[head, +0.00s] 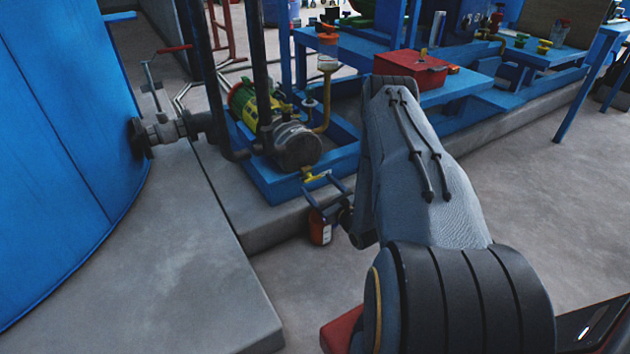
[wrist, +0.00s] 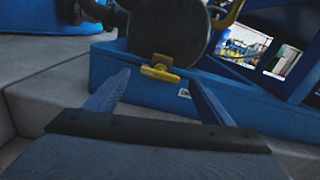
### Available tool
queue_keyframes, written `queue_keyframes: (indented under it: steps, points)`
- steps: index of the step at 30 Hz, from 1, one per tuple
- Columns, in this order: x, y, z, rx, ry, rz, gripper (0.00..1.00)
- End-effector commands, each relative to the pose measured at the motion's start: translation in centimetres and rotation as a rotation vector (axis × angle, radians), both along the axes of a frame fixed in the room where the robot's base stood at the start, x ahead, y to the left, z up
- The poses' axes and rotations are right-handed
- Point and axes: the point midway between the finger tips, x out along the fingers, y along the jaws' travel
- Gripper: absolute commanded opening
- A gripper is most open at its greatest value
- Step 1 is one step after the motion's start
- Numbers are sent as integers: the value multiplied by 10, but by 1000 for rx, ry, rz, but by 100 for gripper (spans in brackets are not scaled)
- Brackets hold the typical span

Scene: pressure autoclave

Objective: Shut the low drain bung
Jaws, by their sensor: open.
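The low drain bung (head: 314,175) appears to be the small yellow fitting at the lower edge of the round dark pump body (head: 297,146). The wrist view also shows this yellow piece (wrist: 160,68), upper middle, just under the dark round pump end. My gripper (head: 325,190) is open and empty, close in front of and below the bung. In the wrist view its two fingers (wrist: 158,77) stand on either side of the bung in the picture, with a gap on both sides. I cannot tell the remaining depth, or whether the bung is open.
The pump sits on a blue frame (head: 285,192) on a concrete plinth. Dark vertical pipes and a valve (head: 165,130) on the blue tank (head: 55,150) stand left. A red box (head: 410,70) sits on a blue bench behind my arm.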

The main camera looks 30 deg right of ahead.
Motion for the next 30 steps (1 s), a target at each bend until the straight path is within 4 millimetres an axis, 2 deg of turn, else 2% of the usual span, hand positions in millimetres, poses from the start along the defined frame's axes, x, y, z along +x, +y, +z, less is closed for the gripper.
queue_keyframes:
  steps: [3, 9, 30]
  points:
    - [-20, -2, 2, 2, 2, -3, 76]
    - [-38, -2, 0, 2, 2, -2, 76]
    - [-39, -2, 0, 1, 1, -1, 76]
